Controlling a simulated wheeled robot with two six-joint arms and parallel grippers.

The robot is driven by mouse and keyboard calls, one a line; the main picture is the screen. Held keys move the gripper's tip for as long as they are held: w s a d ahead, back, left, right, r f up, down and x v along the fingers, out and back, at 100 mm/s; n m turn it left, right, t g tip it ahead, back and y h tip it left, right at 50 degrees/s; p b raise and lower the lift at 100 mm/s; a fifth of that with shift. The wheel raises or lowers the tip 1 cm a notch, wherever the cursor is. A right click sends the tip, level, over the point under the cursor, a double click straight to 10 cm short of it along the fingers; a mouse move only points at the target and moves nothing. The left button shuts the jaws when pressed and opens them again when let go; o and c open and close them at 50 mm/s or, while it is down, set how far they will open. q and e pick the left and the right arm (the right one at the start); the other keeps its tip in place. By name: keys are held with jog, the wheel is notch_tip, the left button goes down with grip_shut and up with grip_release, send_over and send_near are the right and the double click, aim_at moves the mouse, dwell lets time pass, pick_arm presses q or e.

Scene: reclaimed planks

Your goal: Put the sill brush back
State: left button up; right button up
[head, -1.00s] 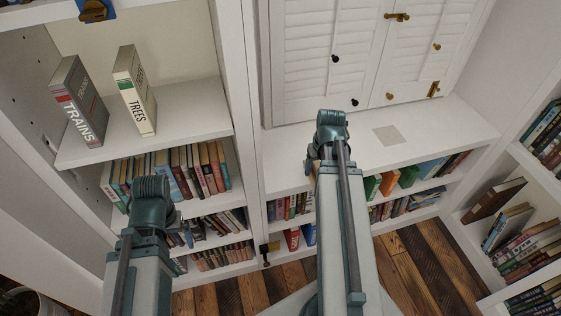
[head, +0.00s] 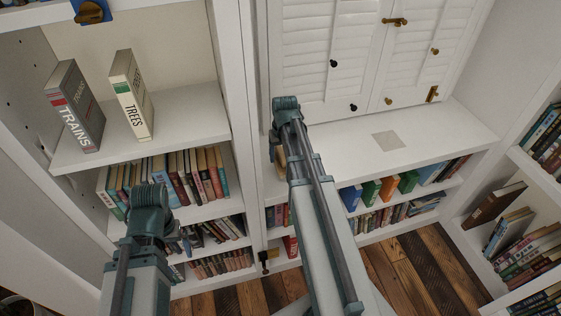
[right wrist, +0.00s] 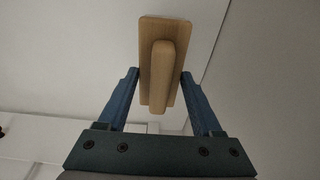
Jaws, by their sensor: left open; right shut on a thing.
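The sill brush, a pale wooden block with a raised grip (right wrist: 162,70), is in the right wrist view between the two blue fingers of my right gripper (right wrist: 159,77). In the head view a small tan bit of the brush (head: 281,158) shows beside my right arm, at the left end of the white sill (head: 450,130); the arm hides the rest. I cannot tell whether it touches the sill. A flat grey square (head: 388,140) lies on the sill to the right. My left gripper (head: 173,243) is open, mostly hidden behind its wrist, before the left shelves.
White louvred shutters (head: 350,60) with dark and brass knobs stand behind the sill. A white upright (head: 240,100) is close left of my right arm. The Trains book (head: 75,105) and Trees book (head: 132,95) stand on the left shelf.

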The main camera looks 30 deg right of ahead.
aim_at(282, 155)
jog(key=f+b, duration=0.3)
jog(key=f, duration=0.1)
jog(key=shift+w+b, duration=0.2)
jog(key=shift+b, duration=0.2)
jog(key=shift+r, duration=0.15)
jog(key=o, duration=1.5)
jog(key=r+p, duration=0.4)
jog(key=s+r+p, duration=0.1)
jog(key=r+p, duration=0.7)
jog(key=shift+s+a, duration=0.25)
jog(key=shift+s, duration=0.15)
jog(key=shift+f, duration=0.15)
